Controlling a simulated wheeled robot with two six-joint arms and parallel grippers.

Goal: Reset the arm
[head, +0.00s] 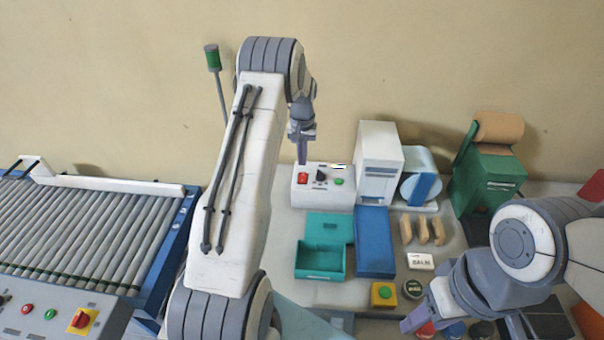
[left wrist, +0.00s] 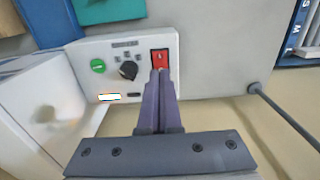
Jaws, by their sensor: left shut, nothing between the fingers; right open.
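A white control box (head: 322,186) stands at the back of the table, with a red rocker switch (head: 303,178), a black knob (head: 320,175) and a green button (head: 339,181). My left gripper (head: 302,160) points down over the box's red switch. In the left wrist view its closed fingers (left wrist: 160,78) hold nothing, and their tips overlap the lower edge of the red switch (left wrist: 160,58); I cannot tell whether they touch it. My right gripper (head: 450,312) is low at the front right, open, partly hidden by its own arm.
A white machine with a blue roll (head: 380,150) stands right of the box, and a green paper dispenser (head: 489,175) further right. A teal open box (head: 322,262) and blue box (head: 375,240) lie in front. A roller conveyor (head: 80,235) fills the left.

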